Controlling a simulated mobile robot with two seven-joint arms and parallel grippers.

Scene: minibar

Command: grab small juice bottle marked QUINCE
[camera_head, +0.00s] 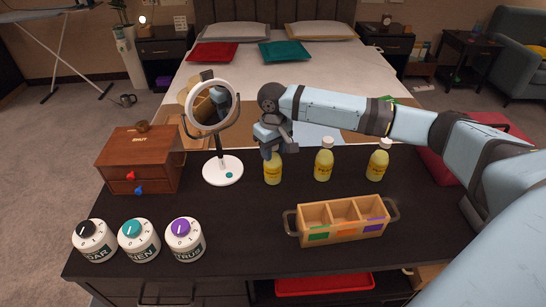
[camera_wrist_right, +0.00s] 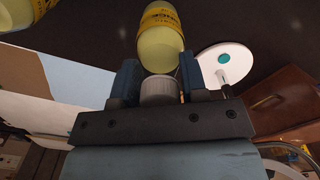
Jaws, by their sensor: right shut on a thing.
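Three yellow juice bottles with white caps stand in a row on the dark counter. My right gripper (camera_head: 271,151) is shut on the neck of the left juice bottle (camera_head: 273,172), from above, and hides its cap in the head view. In the right wrist view this bottle (camera_wrist_right: 161,48) sits between the two fingers (camera_wrist_right: 159,86). Its yellow label is turned partly away and seems to end in "NCE". The middle bottle (camera_head: 324,166) and the right bottle (camera_head: 377,166) stand free; their labels are too small to read surely. My left gripper is not in view.
A round mirror on a white base (camera_head: 222,171) stands close left of the held bottle. A wooden drawer box (camera_head: 140,160) is farther left. A three-compartment wooden caddy (camera_head: 340,232) is in front. Several knobbed canisters (camera_head: 139,242) stand front left.

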